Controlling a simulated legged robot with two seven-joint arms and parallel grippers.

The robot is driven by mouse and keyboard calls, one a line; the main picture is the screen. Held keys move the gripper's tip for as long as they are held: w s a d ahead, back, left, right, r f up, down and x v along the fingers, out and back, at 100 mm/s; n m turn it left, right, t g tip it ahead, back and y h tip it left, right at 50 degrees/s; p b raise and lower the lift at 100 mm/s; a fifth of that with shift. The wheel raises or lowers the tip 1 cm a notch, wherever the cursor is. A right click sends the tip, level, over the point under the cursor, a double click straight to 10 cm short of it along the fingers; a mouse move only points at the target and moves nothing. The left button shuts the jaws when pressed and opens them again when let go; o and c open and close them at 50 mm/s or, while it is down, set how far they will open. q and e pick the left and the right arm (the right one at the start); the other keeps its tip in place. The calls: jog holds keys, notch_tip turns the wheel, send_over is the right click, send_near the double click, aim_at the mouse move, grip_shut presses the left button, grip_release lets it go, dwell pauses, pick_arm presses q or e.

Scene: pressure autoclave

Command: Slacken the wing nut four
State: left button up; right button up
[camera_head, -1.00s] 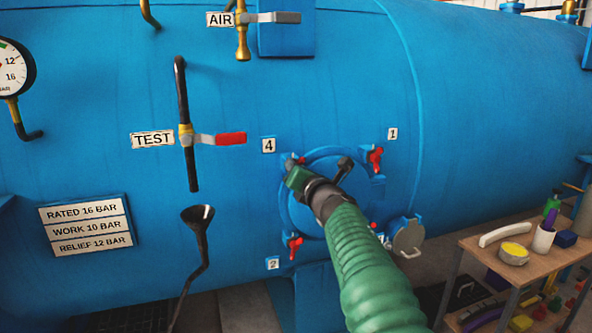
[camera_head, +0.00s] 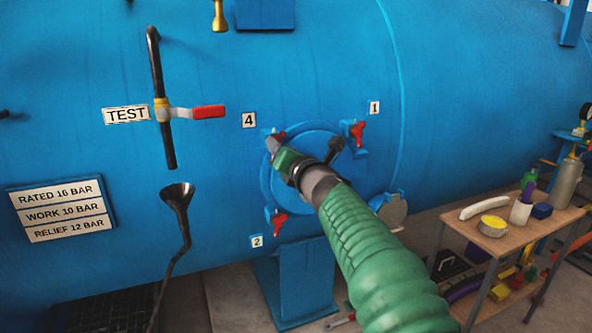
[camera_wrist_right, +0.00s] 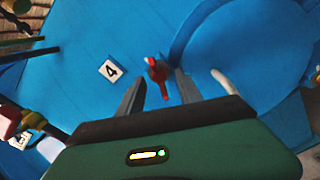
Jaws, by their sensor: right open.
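The round blue hatch (camera_head: 309,135) is on the front of the blue vessel. The label 4 (camera_head: 249,120) is at its upper left and also shows in the right wrist view (camera_wrist_right: 110,71). Red wing nut four (camera_wrist_right: 157,76) appears between and just past my open right fingertips in that view. I cannot tell whether they touch it. Red wing nuts one (camera_head: 357,133) and two (camera_head: 279,222) show at the upper right and lower left. My left gripper is not in view.
A pipe with a red-handled TEST valve (camera_head: 208,112) and a black funnel (camera_head: 177,194) stand left of the hatch. A wooden cart (camera_head: 500,238) with a cup, bottles and tools is at the right. My green arm hides the hatch's lower right.

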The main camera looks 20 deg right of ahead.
jog(key=s+b, duration=0.4)
jog(key=s, duration=0.8)
jog(key=shift+s+d, duration=0.2)
jog(key=shift+s, duration=0.2)
jog(key=shift+f, duration=0.1)
